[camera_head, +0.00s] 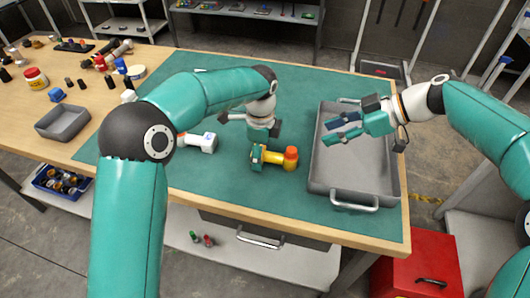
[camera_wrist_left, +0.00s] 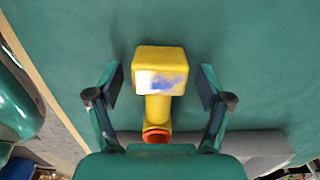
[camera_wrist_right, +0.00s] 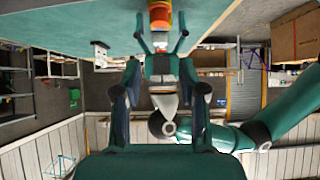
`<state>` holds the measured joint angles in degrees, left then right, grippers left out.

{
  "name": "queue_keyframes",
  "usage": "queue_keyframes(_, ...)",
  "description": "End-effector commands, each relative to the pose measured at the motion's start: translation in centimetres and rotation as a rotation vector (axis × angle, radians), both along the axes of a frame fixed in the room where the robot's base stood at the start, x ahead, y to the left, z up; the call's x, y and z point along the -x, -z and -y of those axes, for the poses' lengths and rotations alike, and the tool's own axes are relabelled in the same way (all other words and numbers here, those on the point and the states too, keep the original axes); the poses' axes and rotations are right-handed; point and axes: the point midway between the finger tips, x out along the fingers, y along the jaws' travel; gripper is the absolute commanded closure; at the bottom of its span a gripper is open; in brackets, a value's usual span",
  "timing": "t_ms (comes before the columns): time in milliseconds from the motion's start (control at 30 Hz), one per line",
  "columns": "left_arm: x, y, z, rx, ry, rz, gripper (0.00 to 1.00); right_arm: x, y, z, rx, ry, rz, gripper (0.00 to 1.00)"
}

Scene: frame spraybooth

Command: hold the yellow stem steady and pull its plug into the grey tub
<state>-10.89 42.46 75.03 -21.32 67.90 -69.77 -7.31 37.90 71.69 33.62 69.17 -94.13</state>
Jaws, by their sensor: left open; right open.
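The yellow stem (camera_head: 270,157) lies on the green mat, its orange-red plug (camera_head: 291,155) pointing right. My left gripper (camera_head: 257,156) is open over the stem's block end. In the left wrist view the stem (camera_wrist_left: 160,60) lies between the spread fingers, with a gap on both sides; the plug (camera_wrist_left: 156,137) is partly hidden by the gripper. My right gripper (camera_head: 343,128) is open and empty above the large grey tub (camera_head: 320,178) with handles, right of the stem. The right wrist view shows the plug (camera_wrist_right: 159,17) beyond its fingers.
A white stem-like piece (camera_head: 200,142) lies left of the yellow one. A smaller grey bin (camera_head: 62,122) stands at the table's left, with jars and small parts behind it. The mat (camera_head: 225,200) is clear in front of the stem. A red cabinet (camera_head: 430,262) stands below the right corner.

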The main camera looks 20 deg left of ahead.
Motion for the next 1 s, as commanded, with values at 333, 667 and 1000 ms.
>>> queue_keyframes(333, 0.0, 0.0, 0.0, 0.0, 0.0, 0.0, 0.71, 0.0, 0.0, 0.0, 0.0, 0.0, 0.0, 0.58)
queue_keyframes(667, 0.0, 0.0, 0.0, 0.0, 0.0, 0.001, 0.92, 0.0, 0.0, 0.0, 0.0, 0.025, -0.033, 0.6)
queue_keyframes(1000, 0.0, -0.1, 0.0, 0.0, 0.0, 0.001, 0.92, 0.2, 1.6, 1.6, 0.102, 0.324, -0.38, 0.6)
